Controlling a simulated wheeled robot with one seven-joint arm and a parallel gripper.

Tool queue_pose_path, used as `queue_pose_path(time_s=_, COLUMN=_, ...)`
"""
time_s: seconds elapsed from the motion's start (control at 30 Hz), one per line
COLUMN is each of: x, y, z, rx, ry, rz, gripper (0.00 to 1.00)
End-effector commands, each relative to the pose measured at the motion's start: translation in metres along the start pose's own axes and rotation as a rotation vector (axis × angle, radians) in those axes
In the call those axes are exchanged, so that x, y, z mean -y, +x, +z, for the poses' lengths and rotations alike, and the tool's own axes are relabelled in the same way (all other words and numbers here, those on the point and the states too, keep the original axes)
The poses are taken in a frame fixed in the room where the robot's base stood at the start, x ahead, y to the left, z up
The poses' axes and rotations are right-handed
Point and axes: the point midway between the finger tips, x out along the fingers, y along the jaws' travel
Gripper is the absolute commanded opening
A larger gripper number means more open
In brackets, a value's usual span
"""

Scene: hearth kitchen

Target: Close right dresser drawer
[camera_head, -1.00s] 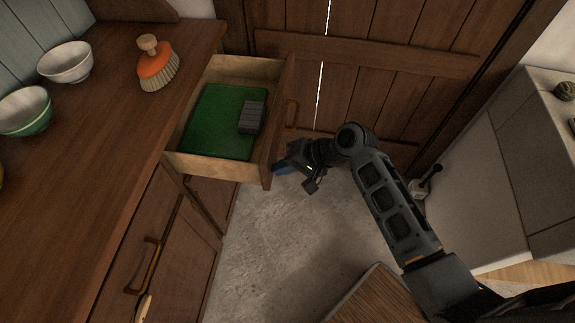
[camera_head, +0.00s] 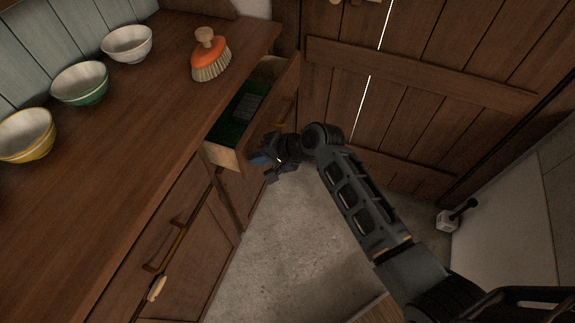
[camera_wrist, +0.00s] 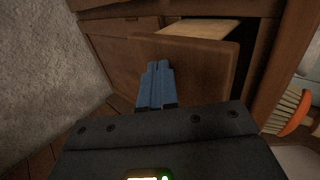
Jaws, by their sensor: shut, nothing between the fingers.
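The right dresser drawer (camera_head: 222,154) is partly open under the counter, with a green bottom and a grey block (camera_head: 247,107) inside. Its front panel (camera_wrist: 205,68) fills the middle of the wrist view.
The wooden counter (camera_head: 130,130) holds an orange brush (camera_head: 210,58) and white, green and yellow bowls (camera_head: 80,82). A plank door (camera_head: 420,90) stands behind. Grey floor (camera_head: 290,230) is clear below my arm. A hammer-like object (camera_head: 450,216) is at the right.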

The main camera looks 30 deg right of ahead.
Motion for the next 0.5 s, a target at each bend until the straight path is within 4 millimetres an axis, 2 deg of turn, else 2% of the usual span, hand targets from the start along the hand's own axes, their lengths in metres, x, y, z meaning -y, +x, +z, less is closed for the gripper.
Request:
queue_pose_path(time_s=0.03, x=0.009, y=0.011, z=0.000, rx=0.001, ry=-0.004, rz=-0.001, gripper=0.00)
queue_pose_path(time_s=0.2, x=0.034, y=0.040, z=0.000, rx=0.001, ry=-0.003, rz=0.000, gripper=0.00)
queue_pose_path(time_s=0.5, x=0.062, y=0.069, z=0.000, rx=0.000, ry=0.000, rz=0.000, gripper=0.00)
